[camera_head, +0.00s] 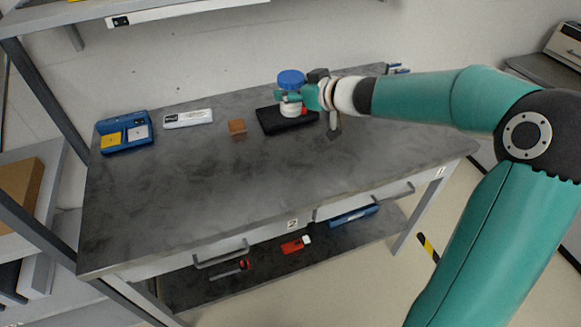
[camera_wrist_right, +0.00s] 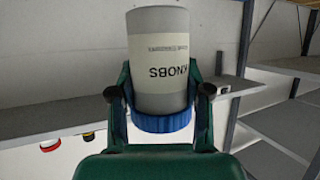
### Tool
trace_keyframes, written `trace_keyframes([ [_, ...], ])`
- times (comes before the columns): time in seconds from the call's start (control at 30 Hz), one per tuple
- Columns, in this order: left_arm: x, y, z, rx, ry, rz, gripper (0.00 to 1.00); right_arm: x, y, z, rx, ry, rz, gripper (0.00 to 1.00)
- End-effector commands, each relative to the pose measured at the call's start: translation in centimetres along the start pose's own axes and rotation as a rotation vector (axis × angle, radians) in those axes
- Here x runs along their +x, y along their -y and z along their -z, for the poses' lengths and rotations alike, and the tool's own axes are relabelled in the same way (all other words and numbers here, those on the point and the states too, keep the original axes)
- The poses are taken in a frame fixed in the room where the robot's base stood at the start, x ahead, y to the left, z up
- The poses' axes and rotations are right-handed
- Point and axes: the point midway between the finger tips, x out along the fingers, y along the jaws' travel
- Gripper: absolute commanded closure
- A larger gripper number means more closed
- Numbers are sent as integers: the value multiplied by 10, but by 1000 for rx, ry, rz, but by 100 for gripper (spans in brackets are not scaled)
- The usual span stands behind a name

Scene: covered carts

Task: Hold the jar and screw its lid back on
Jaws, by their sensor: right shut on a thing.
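The jar (camera_head: 290,110) is pale with a blue lid (camera_head: 291,77) at its top end, above or on the black pad (camera_head: 272,126) at the back of the bench. I cannot tell whether it touches the pad. My right gripper (camera_head: 288,97) is shut on the jar just below the lid. In the right wrist view the jar (camera_wrist_right: 158,75) shows its KNOBS label upside down, with the blue lid (camera_wrist_right: 160,123) at its lower end and gripper fingers on both sides. How tightly the lid sits is not clear. My left gripper is out of view.
The grey bench (camera_head: 200,190) has much free room in front. A red item (camera_head: 295,244) lies on the lower shelf.

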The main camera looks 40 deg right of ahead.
Motion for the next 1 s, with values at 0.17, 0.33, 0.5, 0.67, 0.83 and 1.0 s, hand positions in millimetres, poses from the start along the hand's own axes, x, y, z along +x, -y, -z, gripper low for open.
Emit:
trace_keyframes([
  [0.17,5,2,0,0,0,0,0,3,0,-6,2,0,1,100],
  [0.33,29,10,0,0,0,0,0,16,0,-37,2,1,1,100],
  [0.5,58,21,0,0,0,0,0,34,1,-80,3,2,2,100],
  [0.67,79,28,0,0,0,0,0,49,1,-118,3,3,1,100],
  [0.83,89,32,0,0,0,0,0,59,1,-140,2,1,1,100],
  [1.0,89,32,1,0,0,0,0,61,1,-145,0,-2,2,100],
])
